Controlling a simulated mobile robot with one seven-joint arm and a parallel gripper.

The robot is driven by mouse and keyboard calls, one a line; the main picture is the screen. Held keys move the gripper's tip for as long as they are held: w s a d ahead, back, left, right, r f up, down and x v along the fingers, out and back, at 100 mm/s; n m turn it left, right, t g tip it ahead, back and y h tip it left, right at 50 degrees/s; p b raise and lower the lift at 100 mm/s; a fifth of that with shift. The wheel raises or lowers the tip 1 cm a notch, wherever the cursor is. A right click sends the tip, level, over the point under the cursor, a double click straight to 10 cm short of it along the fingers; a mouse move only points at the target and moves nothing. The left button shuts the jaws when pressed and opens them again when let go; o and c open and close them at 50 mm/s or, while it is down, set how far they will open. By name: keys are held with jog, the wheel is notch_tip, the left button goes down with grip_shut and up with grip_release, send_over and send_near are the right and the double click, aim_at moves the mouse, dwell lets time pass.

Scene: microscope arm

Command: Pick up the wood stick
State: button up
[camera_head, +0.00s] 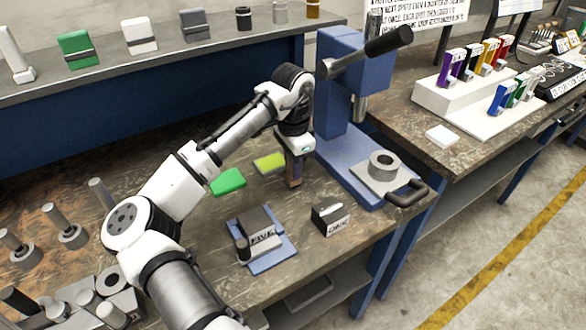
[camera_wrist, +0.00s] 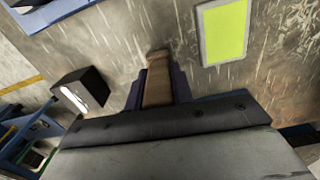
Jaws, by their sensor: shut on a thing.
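The wood stick (camera_wrist: 158,80) is a short brown bar. In the wrist view it sits between the two dark fingers of my gripper (camera_wrist: 157,88), which is shut on it. In the head view my gripper (camera_head: 294,168) points down over the worn workbench, and the stick (camera_head: 295,182) shows at its fingertips. I cannot tell whether the stick's lower end touches the bench. The fingers hide part of the stick's sides.
A yellow-green pad (camera_head: 269,162) and a green pad (camera_head: 227,182) lie left of the gripper. A blue press (camera_head: 343,150) stands close on the right. A dark block (camera_head: 330,218) and a blue plate (camera_head: 272,262) with a grey block lie in front.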

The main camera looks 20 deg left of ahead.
notch_tip(320, 180, up, 19)
jog(key=shift+f, duration=0.15)
dwell(2.3)
